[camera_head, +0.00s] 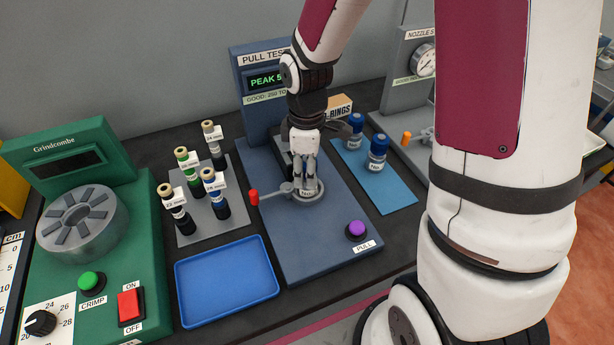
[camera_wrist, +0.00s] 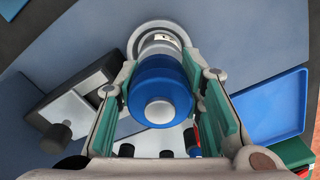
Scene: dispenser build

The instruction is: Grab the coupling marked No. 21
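A coupling with a blue cap and a grey knob on top (camera_wrist: 160,88) stands upright in the round clamp seat (camera_head: 311,197) of the pull tester. A white label shows below its cap in the wrist view, but I cannot read it. My gripper (camera_head: 304,178) points down over this seat, with one finger on each side of the coupling. The green finger pads are very close to it; I cannot tell whether they touch. Two more blue-capped, labelled couplings, one behind (camera_head: 354,130) and one in front (camera_head: 376,153), stand on a blue mat (camera_head: 394,190). Their numbers are not legible.
The clamp lever with a red knob (camera_head: 254,197) sticks out left of the seat. A purple PULL button (camera_head: 356,230) is in front. An empty blue tray (camera_head: 228,282), several labelled bottle-like parts on a grey mat (camera_head: 216,232) and a green crimping machine (camera_head: 92,215) lie to the left.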

